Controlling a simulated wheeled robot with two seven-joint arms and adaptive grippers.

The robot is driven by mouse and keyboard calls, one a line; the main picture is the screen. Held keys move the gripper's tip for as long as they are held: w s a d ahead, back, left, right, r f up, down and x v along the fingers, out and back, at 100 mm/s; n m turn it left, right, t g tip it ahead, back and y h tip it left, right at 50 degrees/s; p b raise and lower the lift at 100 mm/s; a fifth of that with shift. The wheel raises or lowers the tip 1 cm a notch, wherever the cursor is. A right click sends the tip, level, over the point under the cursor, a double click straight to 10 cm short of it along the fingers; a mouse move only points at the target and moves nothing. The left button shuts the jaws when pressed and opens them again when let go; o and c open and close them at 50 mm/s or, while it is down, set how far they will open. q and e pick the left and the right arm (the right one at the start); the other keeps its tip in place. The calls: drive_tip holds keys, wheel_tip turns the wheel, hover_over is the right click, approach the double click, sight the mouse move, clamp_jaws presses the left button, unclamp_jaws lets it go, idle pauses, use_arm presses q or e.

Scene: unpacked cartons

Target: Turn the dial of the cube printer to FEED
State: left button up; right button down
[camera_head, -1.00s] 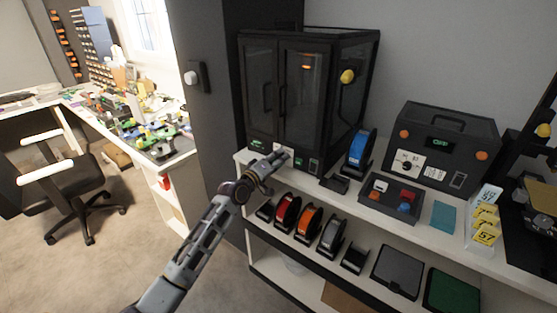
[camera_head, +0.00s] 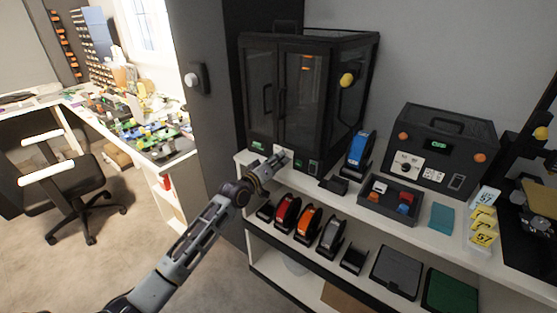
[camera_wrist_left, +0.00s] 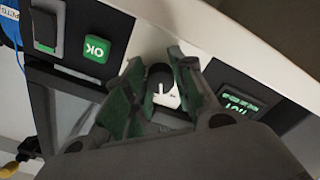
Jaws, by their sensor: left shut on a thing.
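The cube printer (camera_head: 310,95) is a black cabinet with two glazed doors on the shelf top. Its dial (camera_wrist_left: 166,92), with a white face, shows in the left wrist view between a lit green display (camera_wrist_left: 238,106) and a green OK button (camera_wrist_left: 96,49). My left gripper (camera_head: 280,158) reaches the printer's lower front panel in the head view. Its green-padded fingers are shut on the dial, one on each side. The fingers hide parts of the dial and its labels, so I cannot read its setting. My right gripper is not in view.
A second black machine (camera_head: 443,148) with a dial stands to the right. A blue spool (camera_head: 360,150) and a tray of coloured blocks (camera_head: 376,210) lie between. Several spools fill the lower shelf (camera_head: 310,262). A desk and chair (camera_head: 68,185) stand left, with open floor before them.

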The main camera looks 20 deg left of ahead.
use_arm(q)
drive_tip(key=shift+m, duration=0.5)
drive_tip(key=m+p, duration=0.5)
drive_tip(key=m, duration=0.4)
drive_tip(key=shift+a+m, duration=0.1)
drive_tip(key=shift+m, duration=0.3)
drive_tip(key=shift+m+p, duration=0.45)
drive_tip(key=shift+m, duration=1.15)
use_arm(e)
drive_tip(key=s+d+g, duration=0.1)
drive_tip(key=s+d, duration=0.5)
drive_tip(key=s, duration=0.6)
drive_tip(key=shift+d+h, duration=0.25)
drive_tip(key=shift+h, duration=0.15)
use_arm(q)
drive_tip(key=shift+f, duration=0.1)
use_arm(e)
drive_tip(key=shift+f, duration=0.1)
